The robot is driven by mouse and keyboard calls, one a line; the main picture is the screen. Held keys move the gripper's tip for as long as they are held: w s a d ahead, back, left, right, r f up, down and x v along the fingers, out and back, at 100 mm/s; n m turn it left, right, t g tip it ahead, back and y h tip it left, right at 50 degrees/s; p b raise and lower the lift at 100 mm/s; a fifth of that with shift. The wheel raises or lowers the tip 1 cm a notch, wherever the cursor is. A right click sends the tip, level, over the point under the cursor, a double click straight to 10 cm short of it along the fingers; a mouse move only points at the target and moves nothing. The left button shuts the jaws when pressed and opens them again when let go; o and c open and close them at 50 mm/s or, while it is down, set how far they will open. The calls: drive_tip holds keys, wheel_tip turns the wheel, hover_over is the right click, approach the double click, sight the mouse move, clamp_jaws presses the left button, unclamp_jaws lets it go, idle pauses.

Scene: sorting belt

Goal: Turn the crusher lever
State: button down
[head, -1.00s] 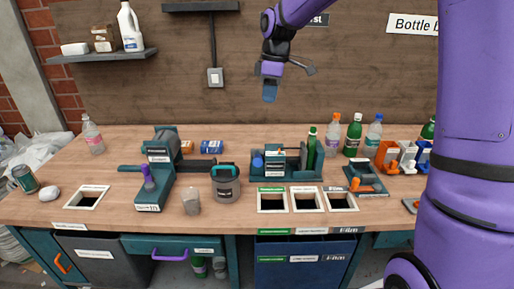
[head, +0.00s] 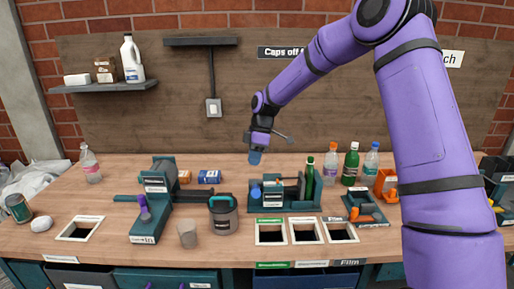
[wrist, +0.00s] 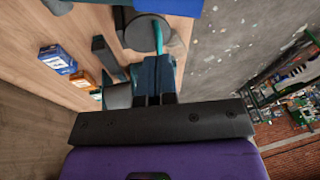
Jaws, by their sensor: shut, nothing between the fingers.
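The teal machine (head: 160,185) on the left half of the bench looks like the crusher. A short lever with a purple grip (head: 143,208) stands upright on its front base. The purple grip cannot be made out in the wrist view.
A dark pot with a teal handle (head: 223,213) and a grey cup (head: 187,234) stand right of the machine. A teal rack with a green bottle (head: 309,180) is below my gripper. Small blue (head: 209,177) and orange boxes lie behind. Square openings line the front.

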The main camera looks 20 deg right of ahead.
sight(257, 188)
drive_tip(key=f, duration=0.2)
drive_tip(key=s+f, duration=0.2)
drive_tip(key=f, duration=0.1)
drive_tip(key=shift+a+f, duration=0.3)
drive_tip(key=shift+s+f, duration=0.15)
drive_tip(key=shift+f, duration=0.15)
drive_tip(key=s+f, duration=0.2)
drive_tip(key=f, duration=0.1)
drive_tip(key=s+a+f, duration=0.1)
drive_tip(key=f, duration=0.1)
drive_tip(key=shift+w, duration=0.1)
